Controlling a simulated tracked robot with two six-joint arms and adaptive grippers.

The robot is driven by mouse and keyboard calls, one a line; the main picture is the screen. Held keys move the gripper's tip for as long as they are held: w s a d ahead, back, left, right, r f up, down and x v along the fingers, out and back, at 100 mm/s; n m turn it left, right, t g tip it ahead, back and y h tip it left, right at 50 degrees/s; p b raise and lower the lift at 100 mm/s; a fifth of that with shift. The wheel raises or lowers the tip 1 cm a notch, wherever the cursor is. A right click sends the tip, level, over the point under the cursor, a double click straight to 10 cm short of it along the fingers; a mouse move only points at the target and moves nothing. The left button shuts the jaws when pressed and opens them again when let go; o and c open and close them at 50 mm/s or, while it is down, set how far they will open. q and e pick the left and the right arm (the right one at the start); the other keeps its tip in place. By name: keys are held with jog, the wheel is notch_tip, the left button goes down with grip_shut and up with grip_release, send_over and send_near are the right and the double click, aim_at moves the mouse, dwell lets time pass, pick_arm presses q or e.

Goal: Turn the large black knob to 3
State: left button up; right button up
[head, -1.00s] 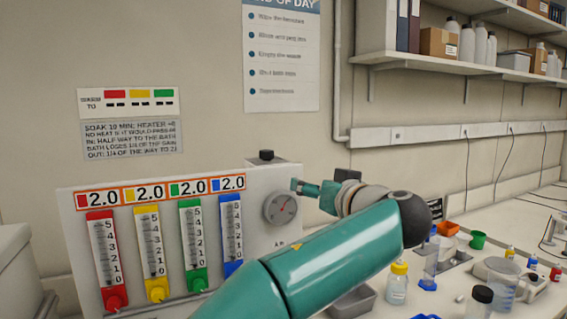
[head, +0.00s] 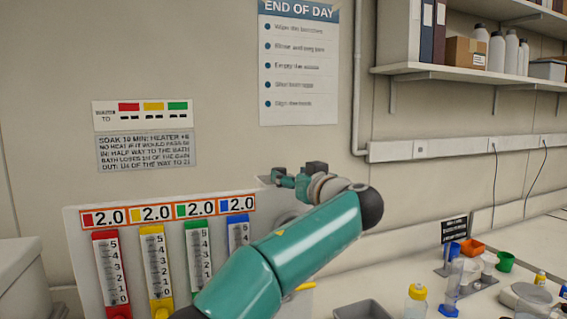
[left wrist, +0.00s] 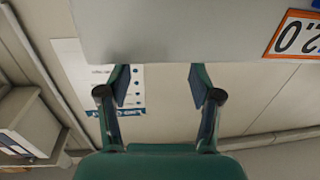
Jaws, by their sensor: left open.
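The white panel (head: 78,240) carries coloured columns, each under a 2.0 readout (head: 110,217). My left gripper (head: 284,180) is open at the panel's top right corner in the head view. In the left wrist view, its open fingers (left wrist: 161,84) are spread beside the edge of the panel (left wrist: 180,28), with nothing seen between them. I cannot make out the large black knob now; the gripper covers that corner in the head view. The round grey dial on the panel's right is mostly hidden behind my left arm. My right gripper is not in view.
A grey tray (head: 362,310), a yellow-capped bottle (head: 416,302), a blue stand (head: 449,308) and small coloured cups (head: 471,247) stand on the bench at right. A shelf (head: 455,73) runs above. The wall behind the panel bears a poster (head: 298,75).

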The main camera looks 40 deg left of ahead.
aim_at(281, 171)
pick_arm(q)
jog(key=p+x, duration=0.1)
jog(key=x, duration=0.3)
jog(key=shift+r, duration=0.15)
jog(key=shift+w+a+p, duration=0.2)
jog(key=shift+a+p, duration=0.2)
jog(key=shift+a, duration=0.05)
jog(key=c, duration=1.1)
jog(key=t+b, duration=0.1)
jog(key=b, duration=0.1)
jog(key=shift+s+f+m+b, duration=0.15)
jog(key=shift+f+m+b, duration=0.15)
jog(key=shift+f+m, duration=0.1)
jog(key=shift+r+m+t+h+b, duration=0.15)
jog(key=shift+m+t+h+b, duration=0.15)
jog(key=shift+t+h+b, duration=0.2)
jog(key=shift+r, duration=0.1)
